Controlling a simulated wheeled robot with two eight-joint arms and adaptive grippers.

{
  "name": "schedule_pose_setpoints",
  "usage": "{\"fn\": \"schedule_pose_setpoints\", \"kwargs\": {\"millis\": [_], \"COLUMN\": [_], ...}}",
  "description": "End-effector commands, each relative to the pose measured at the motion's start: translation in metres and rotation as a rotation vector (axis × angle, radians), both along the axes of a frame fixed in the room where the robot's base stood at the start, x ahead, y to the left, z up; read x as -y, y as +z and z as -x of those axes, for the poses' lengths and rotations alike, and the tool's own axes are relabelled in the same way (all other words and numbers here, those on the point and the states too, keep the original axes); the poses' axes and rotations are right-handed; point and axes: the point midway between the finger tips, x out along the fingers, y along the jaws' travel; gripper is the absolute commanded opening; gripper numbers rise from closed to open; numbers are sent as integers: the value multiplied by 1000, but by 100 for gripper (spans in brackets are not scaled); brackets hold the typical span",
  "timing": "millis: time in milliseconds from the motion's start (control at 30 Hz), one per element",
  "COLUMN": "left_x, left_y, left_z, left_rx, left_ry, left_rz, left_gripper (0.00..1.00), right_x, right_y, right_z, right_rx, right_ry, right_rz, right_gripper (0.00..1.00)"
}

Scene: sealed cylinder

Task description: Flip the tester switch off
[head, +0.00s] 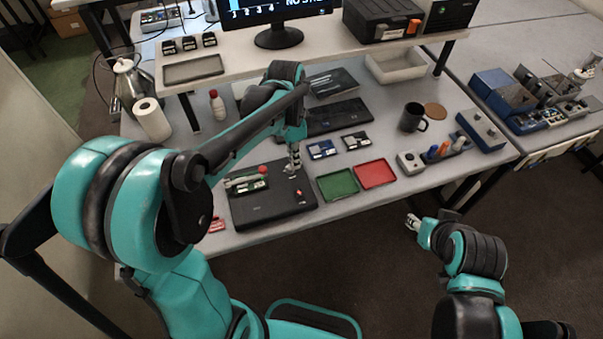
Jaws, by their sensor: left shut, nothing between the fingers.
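The tester looks to be the flat black box (270,211) near the table's front edge. A green board with a red part and a pale cylinder (246,180) sits on its left side. A small red-orange spot shows on its right part. I cannot make out the switch or its position; the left gripper covers part of the box's back right. My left gripper (292,168) points down at that back right part, shut and empty. I cannot tell whether it touches. My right gripper (412,222) hangs off the table's front edge at the right, apart from everything.
A green tray (338,184) and a red tray (375,174) lie right of the black box. Behind are a black keyboard (338,118) and small dark modules (321,150). A dark mug (412,118) stands at right. A raised shelf (330,55) spans the back.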

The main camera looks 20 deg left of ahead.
Motion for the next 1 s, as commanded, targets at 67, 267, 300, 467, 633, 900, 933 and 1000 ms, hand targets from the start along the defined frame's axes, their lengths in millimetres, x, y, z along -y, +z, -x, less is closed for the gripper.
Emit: {"fn": "schedule_pose_setpoints", "kwargs": {"millis": [67,267,300,467,633,900,933,1000], "left_x": [1,1,1,1,2,6,7,8], "left_y": [5,3,3,3,-5,-54,-61,-76], "left_z": [-4,-5,-5,-5,-5,2,2,4], "left_rx": [-19,-34,-34,-34,-32,-32,-32,-32], "left_ry": [-28,-52,-52,-51,-50,-50,-50,-50], "left_rz": [5,10,10,9,9,9,9,9], "left_gripper": [0,0,0,0,0,0,0,0], "right_x": [0,0,0,0,0,0,0,0], "right_y": [9,10,10,9,7,-3,-5,-8], "right_z": [0,0,0,0,0,0,0,0], "right_rx": [0,0,0,0,0,0,0,0], "right_ry": [0,0,0,0,0,0,0,0], "right_rz": [0,0,0,0,0,0,0,0], "right_gripper": [40,40,40,40,40,40,40,40]}}
